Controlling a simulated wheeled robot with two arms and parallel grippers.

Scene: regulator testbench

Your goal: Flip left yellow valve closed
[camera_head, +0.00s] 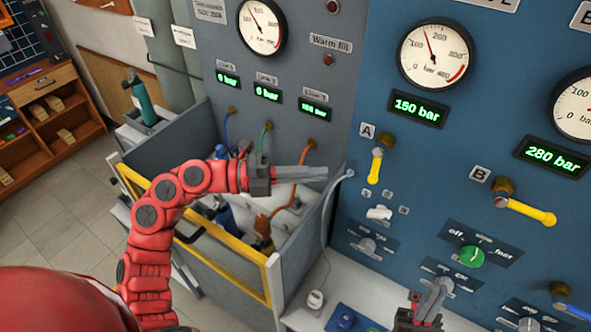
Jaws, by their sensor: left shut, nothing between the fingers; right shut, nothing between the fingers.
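The left yellow valve (376,165) is on the blue panel beside the label A, and its handle hangs downward. The other yellow valve (525,210), beside the label B, has its handle pointing right and slightly down. My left gripper (318,172) is shut and empty. It points right, to the left of valve A in the picture, and does not touch it. My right gripper (437,297) is shut and empty at the bottom of the view, below both valves.
A gauge (435,55) and a 150 bar display (417,108) are above valve A. A green knob (471,256) and several switches are below. A white cable (325,220) hangs near the panel's left edge. A yellow-railed bin (215,260) stands at left.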

